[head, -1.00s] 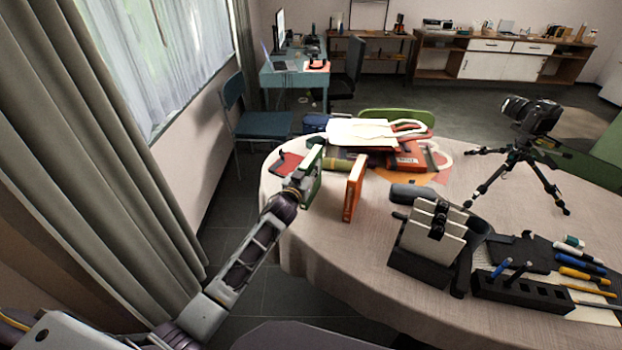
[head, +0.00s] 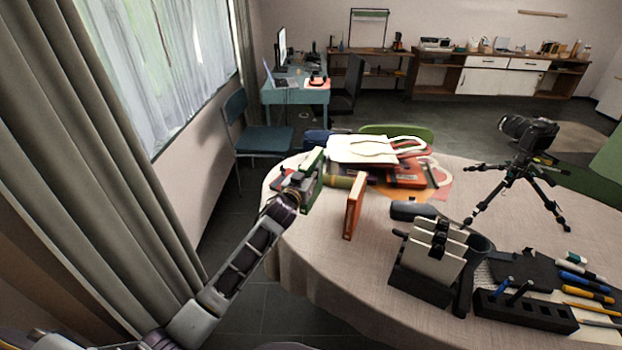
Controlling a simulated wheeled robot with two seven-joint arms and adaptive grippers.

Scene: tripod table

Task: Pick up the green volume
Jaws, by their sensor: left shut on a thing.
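The green volume (head: 314,183) stands upright near the left side of the round table, with its pale page edge showing at the top. My left gripper (head: 300,186) reaches in from the left and is shut on the green volume; its fingers are partly hidden against the book. I cannot tell whether the book is clear of the tablecloth. An orange book (head: 354,206) stands upright just to the right of it, with a gap between. My right gripper is not in view.
Behind lie a white tote bag (head: 362,149) and red items. To the right are a black stand with pale cards (head: 434,254), a camera on a tripod (head: 520,165), a pen holder (head: 525,310) and pens. Bare tablecloth (head: 325,245) lies in front of the orange book.

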